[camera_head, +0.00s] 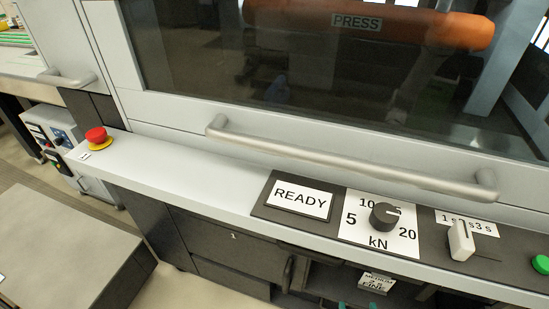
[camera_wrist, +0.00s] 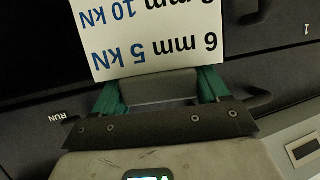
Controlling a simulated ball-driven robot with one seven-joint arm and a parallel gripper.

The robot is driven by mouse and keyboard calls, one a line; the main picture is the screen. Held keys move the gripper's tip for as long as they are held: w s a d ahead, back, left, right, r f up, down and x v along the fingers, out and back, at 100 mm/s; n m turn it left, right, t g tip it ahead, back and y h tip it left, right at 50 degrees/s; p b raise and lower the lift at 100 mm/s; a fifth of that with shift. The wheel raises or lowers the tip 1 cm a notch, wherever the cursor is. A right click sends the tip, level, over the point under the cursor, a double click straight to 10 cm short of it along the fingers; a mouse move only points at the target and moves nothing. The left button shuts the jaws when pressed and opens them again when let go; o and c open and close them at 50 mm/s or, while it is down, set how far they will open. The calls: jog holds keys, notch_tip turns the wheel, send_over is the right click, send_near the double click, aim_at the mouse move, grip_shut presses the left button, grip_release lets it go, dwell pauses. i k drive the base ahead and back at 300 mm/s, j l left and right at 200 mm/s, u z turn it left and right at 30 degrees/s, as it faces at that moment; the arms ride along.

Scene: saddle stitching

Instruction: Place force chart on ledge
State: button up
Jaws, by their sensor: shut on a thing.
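The force chart (camera_wrist: 150,38) is a white card with black and blue print, such as "6 mm 5 kN", upside down in the wrist view. My gripper (camera_wrist: 163,82) is shut on its near edge with green fingers. The chart's far part is cut off by the frame's top. It is held in front of dark cabinet fronts. The ledge (camera_head: 185,172) is the long light-grey shelf along the front of the press in the head view. I cannot make out the chart or my gripper with certainty in the head view.
On the ledge are a red stop button (camera_head: 96,136), a READY sign (camera_head: 298,200), a kN dial (camera_head: 384,217), a white lever (camera_head: 461,241) and a green button (camera_head: 541,264). A handle bar (camera_head: 345,160) overhangs it. The left-middle stretch is clear.

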aim_at(166, 164)
jog(key=j+z, duration=0.35)
jog(key=j, duration=0.5)
jog(key=k+j+z, duration=0.1)
jog(key=j+z, duration=0.25)
jog(key=j, duration=0.5)
jog(key=k+j, duration=0.1)
jog(key=j, duration=0.4)
jog(key=j+z, duration=0.1)
jog(key=j, duration=0.35)
jog(key=k+j, duration=0.15)
jog(key=j, duration=0.3)
jog(key=k+j, duration=0.1)
jog(key=j, duration=0.4)
jog(key=k+j+z, duration=0.1)
jog(key=j, duration=0.35)
